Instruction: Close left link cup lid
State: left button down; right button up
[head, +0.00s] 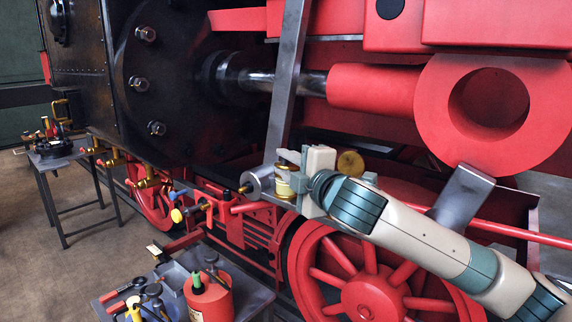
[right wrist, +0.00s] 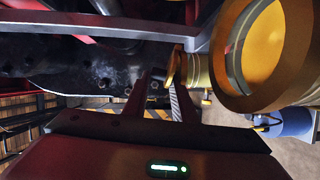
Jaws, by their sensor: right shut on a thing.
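A small brass cup (head: 284,188) with a pale band stands by the steel rod end, below the grey bar. My right gripper (head: 289,172) reaches it from the right, with its fingers about the cup's upper part. In the right wrist view, the fingertips (right wrist: 166,84) are close together at a brass piece (right wrist: 196,70), and the gripper is shut on it. The fingers hide part of the cup, and I cannot tell the lid's angle. My left gripper is not in view.
A round brass piece (head: 350,163) sits just behind my right gripper. A large brass ring (right wrist: 232,55) is close to the right wrist camera. The slanted grey bar (head: 287,80) passes close above. A tool cart (head: 258,290) with a red can (head: 208,295) stands below.

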jog(key=shift+f, duration=0.3)
jog(key=o, duration=0.9)
jog(key=shift+a+f, duration=0.1)
jog(key=shift+s, duration=0.15)
jog(key=shift+r+p+v, duration=0.2)
jog(key=shift+p+v, duration=0.05)
jog(key=shift+v, duration=1.15)
jog(key=shift+r+p+v, duration=0.2)
jog(key=shift+p+v, duration=0.05)
jog(key=shift+v, duration=1.2)
jog(key=shift+r+p+v, duration=0.2)
jog(key=shift+p+v, duration=0.05)
jog(key=shift+v, duration=1.15)
